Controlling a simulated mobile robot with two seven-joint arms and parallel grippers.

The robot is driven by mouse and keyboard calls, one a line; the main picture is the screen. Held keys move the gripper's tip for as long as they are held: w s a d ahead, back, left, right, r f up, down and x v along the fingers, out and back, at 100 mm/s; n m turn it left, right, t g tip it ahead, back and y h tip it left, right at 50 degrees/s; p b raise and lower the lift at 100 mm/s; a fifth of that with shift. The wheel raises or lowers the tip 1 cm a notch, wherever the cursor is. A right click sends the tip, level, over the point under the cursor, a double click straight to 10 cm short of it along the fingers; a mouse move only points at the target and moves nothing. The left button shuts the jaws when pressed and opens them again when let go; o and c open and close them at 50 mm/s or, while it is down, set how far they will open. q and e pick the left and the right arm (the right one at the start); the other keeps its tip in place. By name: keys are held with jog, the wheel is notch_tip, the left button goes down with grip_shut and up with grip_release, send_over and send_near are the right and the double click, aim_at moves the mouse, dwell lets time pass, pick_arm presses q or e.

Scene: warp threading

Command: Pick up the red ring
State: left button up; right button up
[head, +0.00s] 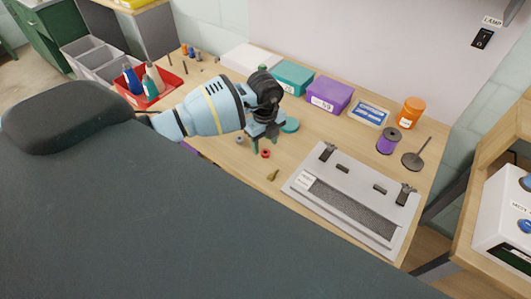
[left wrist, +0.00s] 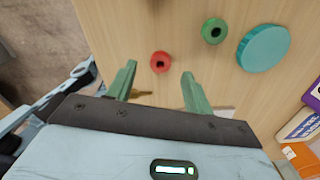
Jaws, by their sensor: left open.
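The red ring (head: 265,154) lies flat on the wooden table (head: 225,169), close to my left gripper (head: 263,146). In the left wrist view the red ring (left wrist: 160,62) shows whole, ahead of the gap between the green fingertips of my left gripper (left wrist: 158,72). It is nearer the left finger. The left gripper is open, with nothing between its fingers, and points down toward the table. Whether the fingertips are at the ring's height cannot be told. My right gripper is in neither view.
A green ring (left wrist: 214,31) and a teal disc (left wrist: 264,48) lie near the red ring. A small brass piece (head: 273,175) lies toward the grey board (head: 297,181). A bluish ring (head: 239,140) is to the left. Boxes and a purple spool (head: 388,141) stand farther off.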

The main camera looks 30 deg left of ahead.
aim_at(265, 149)
pick_arm(q)
notch_tip(265, 149, down, 3)
jog(key=shift+f, duration=0.15)
jog(key=c, duration=1.1)
